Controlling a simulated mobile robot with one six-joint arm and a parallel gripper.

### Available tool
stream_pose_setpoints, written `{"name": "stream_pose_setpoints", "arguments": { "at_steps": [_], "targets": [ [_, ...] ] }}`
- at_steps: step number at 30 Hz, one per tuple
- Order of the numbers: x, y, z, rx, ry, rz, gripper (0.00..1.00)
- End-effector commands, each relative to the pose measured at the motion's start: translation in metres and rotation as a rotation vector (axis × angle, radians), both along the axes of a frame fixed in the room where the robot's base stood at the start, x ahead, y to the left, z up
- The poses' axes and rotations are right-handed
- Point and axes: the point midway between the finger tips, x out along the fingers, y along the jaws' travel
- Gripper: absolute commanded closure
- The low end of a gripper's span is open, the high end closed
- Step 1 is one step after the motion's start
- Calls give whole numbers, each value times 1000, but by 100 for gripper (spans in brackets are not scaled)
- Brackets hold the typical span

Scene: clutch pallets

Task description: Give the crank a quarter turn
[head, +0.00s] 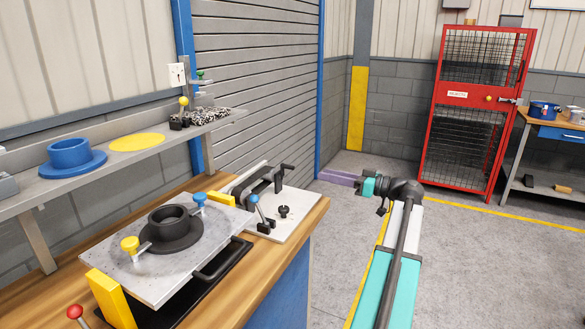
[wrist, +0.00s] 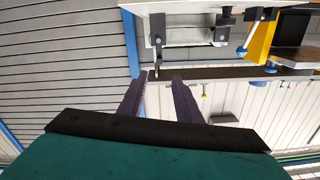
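The crank (head: 284,168) is a black arm with a grip on a black bracket, at the back of a pale plate (head: 298,222) on the right end of the wooden bench. In the wrist view a black crank-like part (wrist: 157,42) hangs from the top, just beyond the fingertips; the picture is upside down. My gripper (head: 325,177) has purple fingers and is to the right of the crank, off the bench end, pointing left towards it. In the wrist view my gripper (wrist: 160,76) is open, with nothing between its fingers and a gap to the crank.
A blue-knobbed lever (head: 254,199) and a black knob (head: 284,211) stand on the same plate. A grey pallet (head: 155,285) with a black ring part (head: 172,228) lies to the left. A shelf (head: 50,190) runs along the wall. The floor right of the bench is clear.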

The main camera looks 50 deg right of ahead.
Motion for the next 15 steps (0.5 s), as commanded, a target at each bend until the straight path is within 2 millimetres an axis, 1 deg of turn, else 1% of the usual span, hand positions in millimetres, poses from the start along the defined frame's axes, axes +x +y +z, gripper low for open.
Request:
{"name": "stream_pose_setpoints", "arguments": {
  "at_steps": [8,11,15],
  "targets": [
    [1,-2,0,1,0,-4,69],
    [6,0,0,1,0,-4,69],
    [20,3,0,1,0,-4,69]
  ]
}}
